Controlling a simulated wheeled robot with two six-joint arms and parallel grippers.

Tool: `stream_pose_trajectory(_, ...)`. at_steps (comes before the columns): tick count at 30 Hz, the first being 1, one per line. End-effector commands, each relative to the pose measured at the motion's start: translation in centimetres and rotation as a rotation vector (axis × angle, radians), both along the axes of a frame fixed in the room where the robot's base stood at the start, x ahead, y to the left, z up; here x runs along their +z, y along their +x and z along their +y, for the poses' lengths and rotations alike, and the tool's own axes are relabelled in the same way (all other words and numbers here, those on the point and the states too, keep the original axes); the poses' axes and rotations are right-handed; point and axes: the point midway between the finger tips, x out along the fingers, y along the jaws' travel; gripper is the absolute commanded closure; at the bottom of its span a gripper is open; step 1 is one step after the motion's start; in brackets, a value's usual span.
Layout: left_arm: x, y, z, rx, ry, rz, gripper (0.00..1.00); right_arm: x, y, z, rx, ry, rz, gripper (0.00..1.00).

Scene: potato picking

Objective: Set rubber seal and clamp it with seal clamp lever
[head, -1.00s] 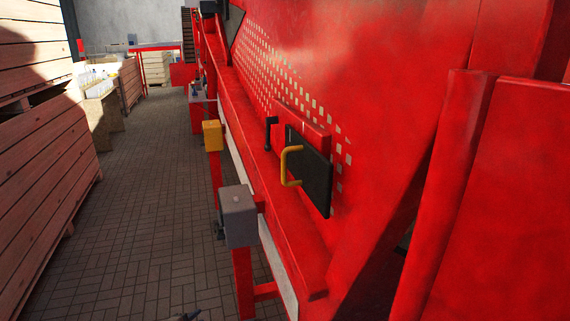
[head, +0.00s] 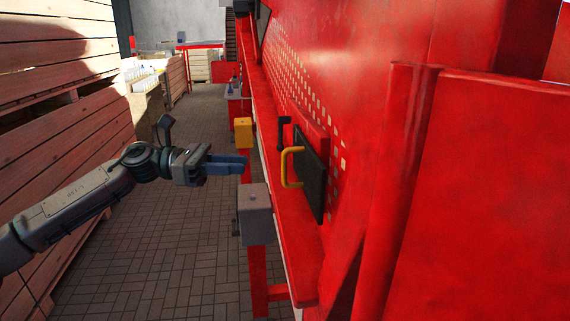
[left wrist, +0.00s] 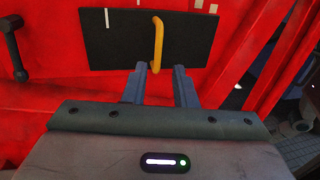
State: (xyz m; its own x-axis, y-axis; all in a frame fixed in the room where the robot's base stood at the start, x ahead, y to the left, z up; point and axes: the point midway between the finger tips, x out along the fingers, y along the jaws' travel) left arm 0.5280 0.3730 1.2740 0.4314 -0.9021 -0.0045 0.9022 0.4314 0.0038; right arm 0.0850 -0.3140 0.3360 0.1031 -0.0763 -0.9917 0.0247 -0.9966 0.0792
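A flat black plate (head: 312,180), apparently the rubber seal, lies against the slanted red machine wall. A yellow handle (head: 286,167) stands out from it. A black lever (head: 283,133), apparently the seal clamp lever, is just beyond the plate. The plate (left wrist: 115,38), handle (left wrist: 158,45) and lever (left wrist: 13,48) also show in the left wrist view. My left gripper (head: 243,165) is left of the handle, with a gap between them. In the left wrist view, its fingers (left wrist: 162,71) are apart and empty, with the handle ahead between them. My right gripper is not in view.
A grey box (head: 255,215) and a yellow box (head: 243,132) on red posts stand along the machine's near side. Stacked wooden crates (head: 60,150) line the left. The paved aisle (head: 175,255) between them is clear. A large red panel (head: 485,200) fills the right.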

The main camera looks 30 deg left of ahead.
Motion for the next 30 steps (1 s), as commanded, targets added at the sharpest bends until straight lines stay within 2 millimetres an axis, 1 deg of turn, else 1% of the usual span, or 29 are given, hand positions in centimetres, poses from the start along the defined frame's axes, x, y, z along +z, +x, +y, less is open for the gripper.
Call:
stream_pose_trajectory(1, 0.2, 0.1, -0.2, -0.001, -0.005, 0.0, 0.75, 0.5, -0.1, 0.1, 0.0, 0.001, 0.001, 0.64)
stream_pose_trajectory(10, 0.5, 1.1, -2.2, 0.0, -0.009, 0.0, 0.75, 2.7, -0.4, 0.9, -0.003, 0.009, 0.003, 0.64)
stream_pose_trajectory(30, 0.3, 4.0, -8.1, 0.002, -0.011, 0.004, 0.75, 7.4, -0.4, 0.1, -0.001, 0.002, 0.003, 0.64)
